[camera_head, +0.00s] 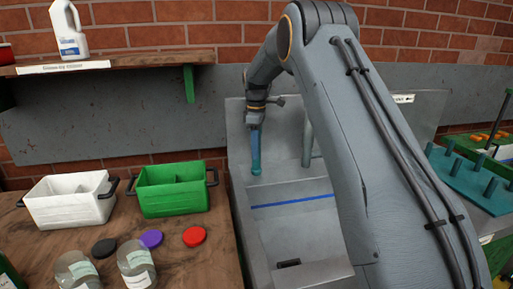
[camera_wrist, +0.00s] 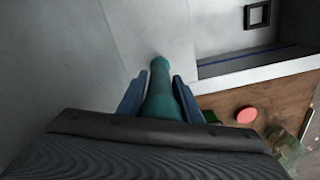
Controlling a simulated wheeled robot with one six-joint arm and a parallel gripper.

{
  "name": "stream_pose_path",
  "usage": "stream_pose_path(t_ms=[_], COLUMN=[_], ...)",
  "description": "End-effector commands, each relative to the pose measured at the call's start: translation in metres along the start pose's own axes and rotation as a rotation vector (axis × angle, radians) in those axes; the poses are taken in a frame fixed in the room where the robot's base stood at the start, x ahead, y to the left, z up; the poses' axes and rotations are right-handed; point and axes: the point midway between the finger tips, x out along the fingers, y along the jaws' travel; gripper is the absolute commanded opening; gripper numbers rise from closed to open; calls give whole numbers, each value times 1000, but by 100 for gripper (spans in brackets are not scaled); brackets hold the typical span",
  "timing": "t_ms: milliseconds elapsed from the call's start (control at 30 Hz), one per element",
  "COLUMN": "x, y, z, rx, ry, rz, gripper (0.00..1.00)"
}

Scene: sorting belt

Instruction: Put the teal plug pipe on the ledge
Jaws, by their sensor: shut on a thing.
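My gripper (camera_head: 255,124) points down over the back of the grey sink and is shut on the teal plug pipe (camera_head: 256,152). The pipe hangs about upright below the jaws. In the wrist view the teal pipe (camera_wrist: 160,92) runs between the two blue-grey fingers of my gripper (camera_wrist: 159,84), with its rounded end pointing away. The pipe's lower end is at the grey ledge (camera_head: 285,187) behind the basin; I cannot tell whether it touches. My arm hides the right part of the sink and ledge.
A grey tap (camera_head: 307,145) stands just right of the pipe. A green bin (camera_head: 172,199), a white bin (camera_head: 68,212), coloured lids and jars are on the wooden counter (camera_head: 190,262) at left. A teal peg rack (camera_head: 468,182) is at right. A wooden shelf (camera_head: 140,61) holds a white jug.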

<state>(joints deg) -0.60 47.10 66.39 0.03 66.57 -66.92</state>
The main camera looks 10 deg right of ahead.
Motion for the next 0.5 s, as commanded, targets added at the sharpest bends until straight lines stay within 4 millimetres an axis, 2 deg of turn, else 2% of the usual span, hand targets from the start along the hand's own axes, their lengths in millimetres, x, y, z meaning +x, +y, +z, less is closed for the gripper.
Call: stream_pose_path(t_ms=[233,267,300,367,500], x=[2,2,2,2,2], y=[0,0,0,0,0], z=[0,0,0,0,0], rx=[0,0,0,0,0], ry=[0,0,0,0,0], rz=[0,0,0,0,0], gripper=[0,35,42,51,51])
